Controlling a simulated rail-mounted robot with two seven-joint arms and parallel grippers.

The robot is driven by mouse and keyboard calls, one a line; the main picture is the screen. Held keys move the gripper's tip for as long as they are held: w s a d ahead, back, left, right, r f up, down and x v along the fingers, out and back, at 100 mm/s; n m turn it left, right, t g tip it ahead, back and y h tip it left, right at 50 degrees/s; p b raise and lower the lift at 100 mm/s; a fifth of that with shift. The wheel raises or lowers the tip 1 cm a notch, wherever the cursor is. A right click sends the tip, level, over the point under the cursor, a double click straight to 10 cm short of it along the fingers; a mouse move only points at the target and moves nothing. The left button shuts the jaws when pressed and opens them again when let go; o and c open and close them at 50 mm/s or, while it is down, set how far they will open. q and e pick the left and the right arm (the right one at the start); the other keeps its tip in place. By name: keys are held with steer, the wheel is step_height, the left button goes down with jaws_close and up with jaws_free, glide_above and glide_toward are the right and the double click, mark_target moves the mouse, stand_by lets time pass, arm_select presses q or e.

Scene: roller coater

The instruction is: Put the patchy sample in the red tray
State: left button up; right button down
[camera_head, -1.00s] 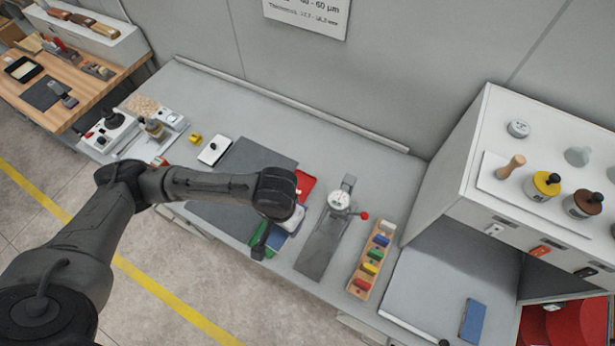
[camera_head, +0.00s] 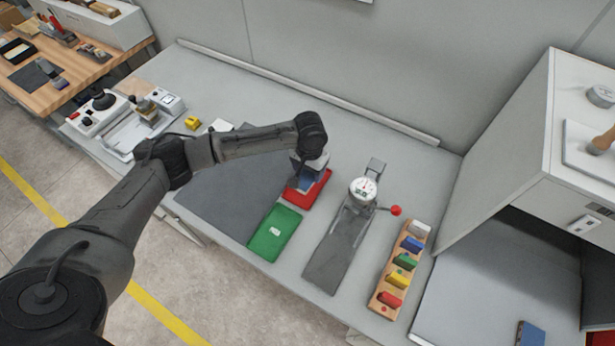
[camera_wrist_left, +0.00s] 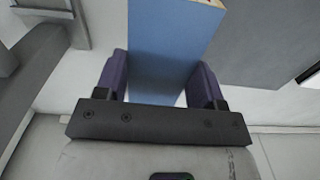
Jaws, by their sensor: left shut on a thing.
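A blue flat sample is gripped by my left gripper (camera_head: 309,168); it shows in the left wrist view (camera_wrist_left: 170,45) between the two purple fingers. In the head view a little of the blue sample (camera_head: 305,184) shows under the gripper, over the red tray (camera_head: 322,192). I cannot tell whether the sample touches the tray. The arm and gripper hide the tray's back part. Whether the blue face is patchy does not show clearly. My right gripper is not in view.
A green tray (camera_head: 264,243) with a white label lies in front of the red one. A gauge stand (camera_head: 340,245) with a red knob is to the right, then a wooden rack (camera_head: 378,299) of coloured blocks. Another blue panel (camera_head: 530,335) lies at lower right.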

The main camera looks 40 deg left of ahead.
arm_select(q)
steer(key=shift+w+a+f+b, duration=0.45)
steer(key=shift+a+f, duration=0.1)
steer(key=shift+f, duration=0.15)
steer(key=shift+w+a+f+b, duration=0.4)
steer(key=shift+a+f+b, duration=0.1)
steer(key=shift+f, duration=0.15)
step_height(320, 180, down, 5)
steer(key=b, duration=0.6)
steer(key=shift+b, duration=0.3)
steer(key=shift+p, duration=0.3)
steer(key=shift+f, duration=0.7)
steer(key=o, duration=1)
